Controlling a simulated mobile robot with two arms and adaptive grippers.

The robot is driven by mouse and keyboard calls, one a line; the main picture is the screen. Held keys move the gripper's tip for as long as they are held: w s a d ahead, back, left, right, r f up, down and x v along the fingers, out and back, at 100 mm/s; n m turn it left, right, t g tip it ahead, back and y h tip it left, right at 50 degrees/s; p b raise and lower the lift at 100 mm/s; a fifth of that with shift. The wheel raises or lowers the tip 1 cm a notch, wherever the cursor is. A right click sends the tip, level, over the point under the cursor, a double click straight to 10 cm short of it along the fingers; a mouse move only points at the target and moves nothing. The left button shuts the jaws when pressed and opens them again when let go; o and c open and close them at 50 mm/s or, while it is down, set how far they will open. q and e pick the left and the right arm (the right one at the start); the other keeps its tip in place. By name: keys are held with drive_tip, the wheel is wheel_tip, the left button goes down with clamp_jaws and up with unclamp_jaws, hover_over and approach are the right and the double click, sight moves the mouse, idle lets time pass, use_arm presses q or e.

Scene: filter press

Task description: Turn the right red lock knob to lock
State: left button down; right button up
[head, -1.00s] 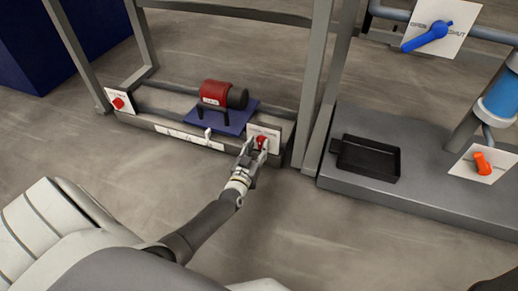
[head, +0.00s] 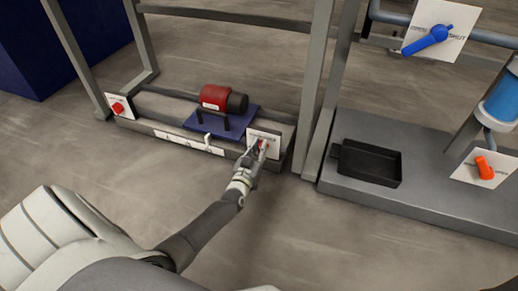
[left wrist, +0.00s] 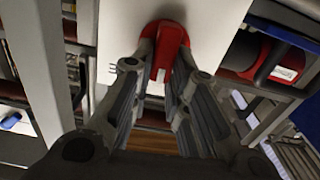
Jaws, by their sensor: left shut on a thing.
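The right red lock knob (left wrist: 168,48) sits on a white label plate (head: 264,136) at the right end of the low grey frame. My left gripper (head: 260,150) is at this plate, with its fingers on both sides of the knob. In the left wrist view, the fingers (left wrist: 165,75) are shut on the knob's red grip. In the head view the fingers cover most of the knob. The plate's lettering is too small to read. The left red knob (head: 118,108) is on its own plate at the frame's left end. My right gripper is not in view.
A red and black cylinder (head: 218,98) with a handle rests on a blue plate (head: 236,124) left of the knob. A black tray (head: 368,162), a blue valve lever (head: 430,39) and an orange lever (head: 484,167) are to the right. The floor in front is clear.

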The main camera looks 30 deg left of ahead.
use_arm(q)
drive_tip(key=shift+s+a+f+n, duration=0.1)
drive_tip(key=shift+a+n, duration=0.15)
drive_tip(key=shift+n, duration=1.3)
drive_tip(key=shift+a+f+n, duration=0.1)
drive_tip(key=shift+a+n, duration=0.1)
drive_tip(key=shift+n, duration=1.35)
drive_tip(key=c, duration=1.4)
unclamp_jaws()
